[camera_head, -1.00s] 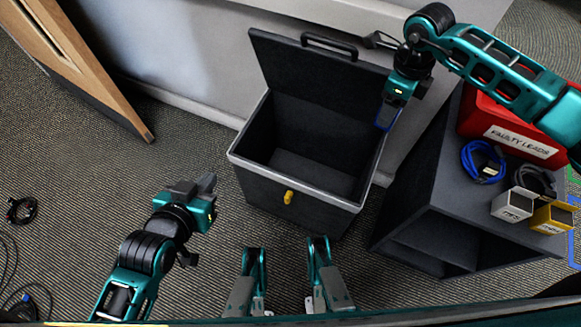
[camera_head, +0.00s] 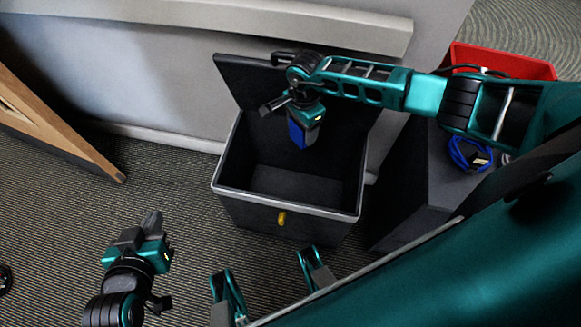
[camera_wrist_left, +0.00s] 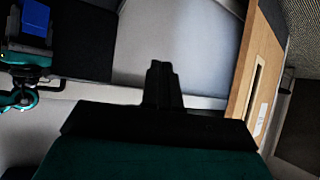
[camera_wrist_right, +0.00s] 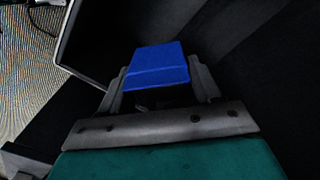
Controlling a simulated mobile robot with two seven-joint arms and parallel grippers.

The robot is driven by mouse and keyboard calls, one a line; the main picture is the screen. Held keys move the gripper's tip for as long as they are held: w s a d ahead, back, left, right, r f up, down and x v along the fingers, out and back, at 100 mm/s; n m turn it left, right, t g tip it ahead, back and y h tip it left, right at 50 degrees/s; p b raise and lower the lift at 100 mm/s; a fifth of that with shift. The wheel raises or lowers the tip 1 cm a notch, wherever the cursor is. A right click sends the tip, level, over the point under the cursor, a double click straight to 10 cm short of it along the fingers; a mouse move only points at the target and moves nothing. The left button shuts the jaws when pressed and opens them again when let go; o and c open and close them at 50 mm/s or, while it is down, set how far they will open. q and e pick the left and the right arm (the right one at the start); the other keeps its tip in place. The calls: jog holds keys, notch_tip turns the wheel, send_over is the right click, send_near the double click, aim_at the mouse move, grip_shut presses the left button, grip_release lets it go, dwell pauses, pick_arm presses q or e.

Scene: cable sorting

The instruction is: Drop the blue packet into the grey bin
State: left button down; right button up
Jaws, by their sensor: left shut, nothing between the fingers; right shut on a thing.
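The blue packet (camera_head: 297,133) is held by my right gripper (camera_head: 300,128), which is shut on it. In the right wrist view the packet (camera_wrist_right: 157,66) sits between the two fingers (camera_wrist_right: 160,84). The grey bin (camera_head: 290,209) stands open in the middle of the head view, with its lid (camera_head: 240,82) raised at the back. In the head view the packet appears over the bin's opening, above its dark inside. My left gripper (camera_head: 151,222) is shut and empty, left of the bin and apart from it. The left wrist view also shows the packet (camera_wrist_left: 34,18) at top left.
A wooden door or panel (camera_head: 60,135) stands at left. Carpet lies open between it and the bin.

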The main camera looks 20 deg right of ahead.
notch_tip(320, 180, down, 5)
jog(key=b, duration=0.4)
jog(key=shift+s, duration=0.1)
jog(key=shift+f+b, duration=0.35)
jog(key=shift+f, duration=0.2)
jog(key=o, duration=0.8)
jog(key=shift+o, duration=1.4)
jog(key=shift+r, duration=0.15)
notch_tip(320, 180, up, 7)
jog(key=p, duration=0.2)
jog(key=shift+r+p, duration=0.2)
jog(key=shift+p, duration=0.15)
